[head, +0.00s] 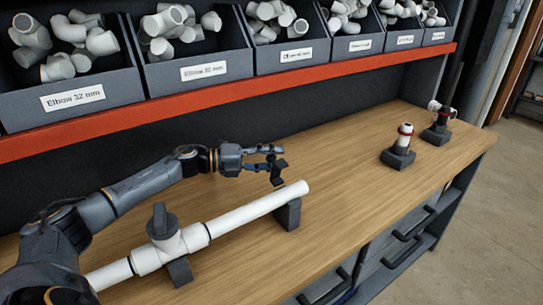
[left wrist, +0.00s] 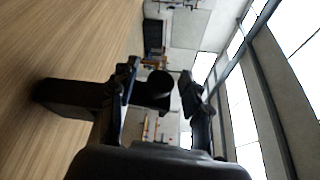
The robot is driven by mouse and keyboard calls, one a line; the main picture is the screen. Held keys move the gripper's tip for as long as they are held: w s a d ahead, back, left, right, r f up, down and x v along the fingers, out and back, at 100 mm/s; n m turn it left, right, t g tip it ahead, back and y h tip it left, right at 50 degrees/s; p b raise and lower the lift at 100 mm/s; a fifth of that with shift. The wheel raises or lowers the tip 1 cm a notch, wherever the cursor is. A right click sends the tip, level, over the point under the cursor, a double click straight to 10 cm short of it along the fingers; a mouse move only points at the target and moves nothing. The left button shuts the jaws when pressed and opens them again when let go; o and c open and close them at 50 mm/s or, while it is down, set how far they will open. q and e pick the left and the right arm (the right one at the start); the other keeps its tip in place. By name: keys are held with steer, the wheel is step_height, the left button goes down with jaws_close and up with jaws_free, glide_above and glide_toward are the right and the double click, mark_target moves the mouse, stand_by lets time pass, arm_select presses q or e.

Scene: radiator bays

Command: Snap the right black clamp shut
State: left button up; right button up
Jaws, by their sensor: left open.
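A white pipe (head: 265,207) lies across the bench, its right end in the right black clamp (head: 288,214). The clamp's dark upper arm (head: 278,170) stands up behind the pipe and is raised, so the clamp is open. My left gripper (head: 270,157) is open, pointing right, with its fingertips close to that raised arm; I cannot tell whether they touch. In the left wrist view the open fingers (left wrist: 160,100) stand on either side of a dark rounded part, probably of the clamp. My right gripper is not in view.
A black-knobbed white valve (head: 163,235) and another black support (head: 179,271) are further left on the pipe. Two small black stands with white fittings (head: 398,158) (head: 438,128) stand at the far right. Grey bins of elbows (head: 195,66) sit above an orange shelf edge (head: 230,101). The bench middle-right is clear.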

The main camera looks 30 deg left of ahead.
arm_select(q)
jaws_close()
steer(key=shift+w+d, duration=0.1)
stand_by(0.3)
